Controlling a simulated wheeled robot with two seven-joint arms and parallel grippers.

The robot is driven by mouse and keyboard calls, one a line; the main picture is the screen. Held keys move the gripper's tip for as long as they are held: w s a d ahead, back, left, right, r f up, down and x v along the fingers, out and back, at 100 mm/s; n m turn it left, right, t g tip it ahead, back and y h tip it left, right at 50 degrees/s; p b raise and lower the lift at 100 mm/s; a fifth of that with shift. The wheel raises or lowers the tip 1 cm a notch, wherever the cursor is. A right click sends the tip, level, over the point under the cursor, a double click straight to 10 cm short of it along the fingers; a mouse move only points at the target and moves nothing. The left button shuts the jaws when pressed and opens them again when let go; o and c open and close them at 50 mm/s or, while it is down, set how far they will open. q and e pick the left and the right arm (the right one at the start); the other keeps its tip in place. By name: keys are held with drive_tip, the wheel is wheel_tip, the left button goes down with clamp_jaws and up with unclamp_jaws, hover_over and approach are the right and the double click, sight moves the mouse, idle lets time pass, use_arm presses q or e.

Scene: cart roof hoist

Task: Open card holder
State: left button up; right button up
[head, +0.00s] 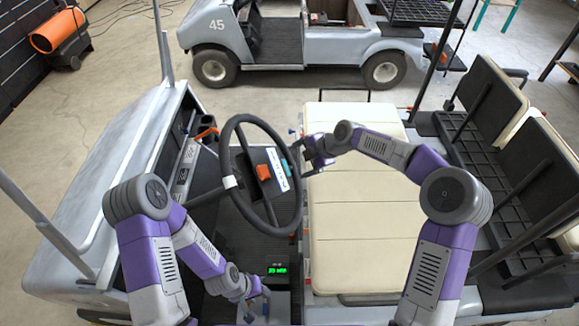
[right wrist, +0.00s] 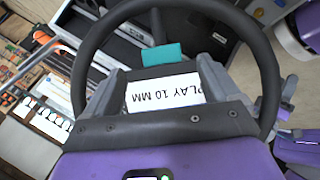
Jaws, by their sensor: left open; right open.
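The card holder shows through the steering wheel as a white card (head: 278,168) with a teal piece (head: 286,167) at its right edge. In the right wrist view the card (right wrist: 163,93) reads "PLAY 10 MM" upside down, with the teal piece (right wrist: 163,54) beyond it. My right gripper (head: 304,162) is by the wheel's right rim. In its wrist view the open fingers (right wrist: 163,78) stand either side of the card; contact cannot be told. My left gripper (head: 256,304) is open and empty, low near the cart floor.
The black steering wheel (head: 231,178) surrounds the holder closely. An orange part (head: 263,172) sits left of the card. The cream seat (head: 358,220) lies right of the wheel. Another cart (head: 290,42) stands behind.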

sight(287, 167)
drive_tip(key=x, duration=0.6)
drive_tip(key=shift+a+f, duration=0.3)
drive_tip(key=shift+a, duration=0.05)
drive_tip(key=shift+c, duration=0.3)
drive_tip(key=shift+d, duration=0.1)
drive_tip(key=c, duration=1.5)
